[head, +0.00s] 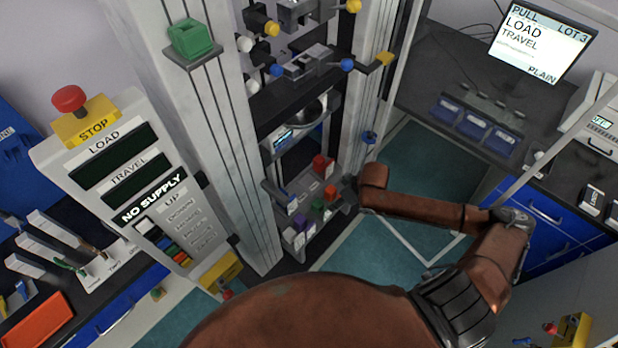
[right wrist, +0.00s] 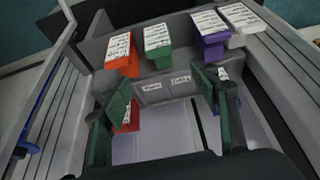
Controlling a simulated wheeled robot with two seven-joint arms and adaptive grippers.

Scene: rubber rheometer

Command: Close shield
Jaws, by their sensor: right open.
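A pale, thin-edged frame that looks like the shield (head: 562,140) stands swung out to the right of the test machine in the head view. Its panel is clear, so its full outline is hard to tell, and my right arm crosses in front of it. My right gripper (head: 347,190) is at the machine's lower bay, beside a grey rack (head: 312,243) of coloured blocks. In the right wrist view its green fingers (right wrist: 165,98) are apart, with a red block (right wrist: 131,120) partly behind one finger. I see nothing held. My left gripper is not in view.
The machine columns (head: 215,110) carry knobs and clamps. A control panel (head: 130,180) with a red stop button (head: 69,98) stands at left. A dark bench (head: 440,75) holding a monitor (head: 543,38) lies at right. Red, green, purple and white-labelled blocks (right wrist: 155,38) line the rack.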

